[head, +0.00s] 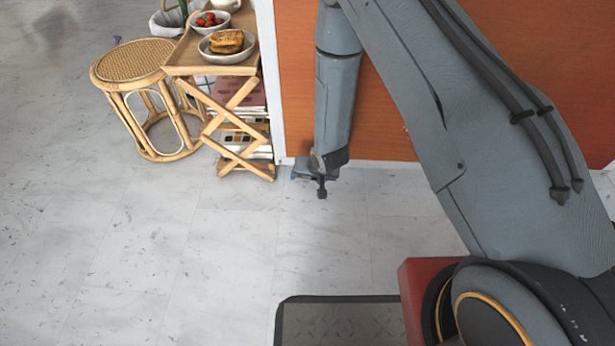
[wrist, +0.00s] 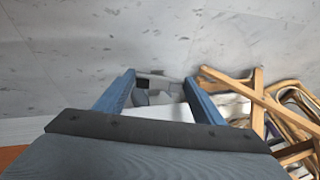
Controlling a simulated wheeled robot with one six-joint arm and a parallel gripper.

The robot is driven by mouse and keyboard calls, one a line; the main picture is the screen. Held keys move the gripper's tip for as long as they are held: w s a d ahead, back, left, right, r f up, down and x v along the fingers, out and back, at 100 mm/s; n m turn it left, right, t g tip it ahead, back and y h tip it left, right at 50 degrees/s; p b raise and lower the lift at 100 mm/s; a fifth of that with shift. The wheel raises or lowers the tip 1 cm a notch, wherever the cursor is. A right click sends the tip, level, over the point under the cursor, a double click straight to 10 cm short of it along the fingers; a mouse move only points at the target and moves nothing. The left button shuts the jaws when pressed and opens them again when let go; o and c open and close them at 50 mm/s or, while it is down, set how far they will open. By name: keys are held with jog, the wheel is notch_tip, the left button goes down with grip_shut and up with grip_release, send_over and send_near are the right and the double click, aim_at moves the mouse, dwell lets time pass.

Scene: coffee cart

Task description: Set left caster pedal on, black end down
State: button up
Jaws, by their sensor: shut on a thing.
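The orange-panelled cart (head: 380,130) with a white edge fills the back of the head view. My gripper (head: 316,178) is low at its bottom edge, close above the floor. In the wrist view my gripper (wrist: 159,77) has its two blue fingers around a small grey caster pedal (wrist: 165,78) and is shut on it. A dark patch, perhaps its black end, shows near the left finger. A grey rounded part, likely the caster wheel (wrist: 140,97), is just below the pedal. Which pedal end is lower cannot be told. In the head view my arm and gripper hide the caster and pedal.
A folding wooden stand (head: 178,66) with bowls of food and stacked books is left of my gripper. A round rattan stool (head: 128,62) is beside it. The stand's legs show close right in the wrist view. A dark mat (head: 340,325) lies in front; the floor between is clear.

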jog(key=shift+d, duration=0.1)
jog(key=o, duration=1.1)
jog(key=shift+c, duration=0.2)
jog(key=p+v, duration=0.3)
jog(key=v, duration=0.4)
jog(key=shift+r+p, duration=0.35)
jog(key=shift+s+d, duration=0.1)
jog(key=shift+s, duration=0.05)
